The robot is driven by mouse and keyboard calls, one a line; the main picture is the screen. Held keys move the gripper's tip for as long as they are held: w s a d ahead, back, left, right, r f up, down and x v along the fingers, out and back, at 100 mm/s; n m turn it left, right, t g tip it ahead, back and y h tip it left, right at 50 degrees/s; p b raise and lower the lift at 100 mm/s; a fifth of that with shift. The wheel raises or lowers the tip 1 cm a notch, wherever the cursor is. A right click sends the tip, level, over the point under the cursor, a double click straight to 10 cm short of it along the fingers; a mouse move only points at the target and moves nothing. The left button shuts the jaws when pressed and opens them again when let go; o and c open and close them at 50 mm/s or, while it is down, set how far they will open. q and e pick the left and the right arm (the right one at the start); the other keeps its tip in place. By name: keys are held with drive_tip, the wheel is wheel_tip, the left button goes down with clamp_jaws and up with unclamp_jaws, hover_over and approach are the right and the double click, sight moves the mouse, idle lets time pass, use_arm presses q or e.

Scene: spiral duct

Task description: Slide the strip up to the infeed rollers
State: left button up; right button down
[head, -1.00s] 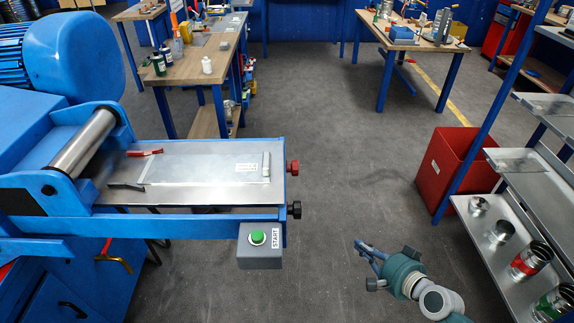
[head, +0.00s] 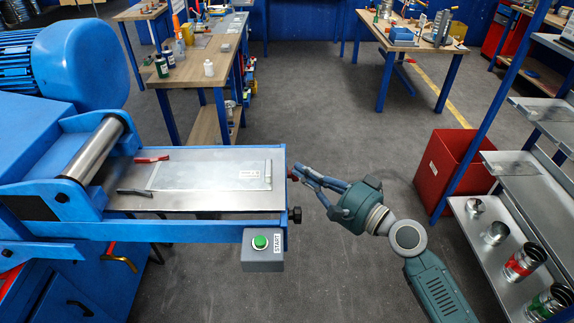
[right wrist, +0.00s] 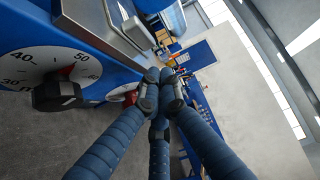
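The strip (head: 205,177) is a flat pale metal sheet with a small label. It lies on the grey infeed table (head: 225,200) of the blue machine in the head view. A narrow raised piece (head: 268,174) sits at its right end. The metal infeed roller (head: 96,150) is at the left, with a gap of bare table between it and the strip. My left gripper is not in view.
A red-handled piece (head: 152,159) and a dark-handled piece (head: 135,193) lie by the strip's left end. A black knob (head: 295,215) and the green START button (head: 260,242) are at the table's front right. A red bin (head: 443,170) and shelves stand right.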

sight(272, 171)
drive_tip(key=a+p, duration=0.2)
drive_tip(key=a, duration=0.2)
drive_tip(key=shift+a, duration=1.5)
drive_tip(key=shift+d, duration=0.15)
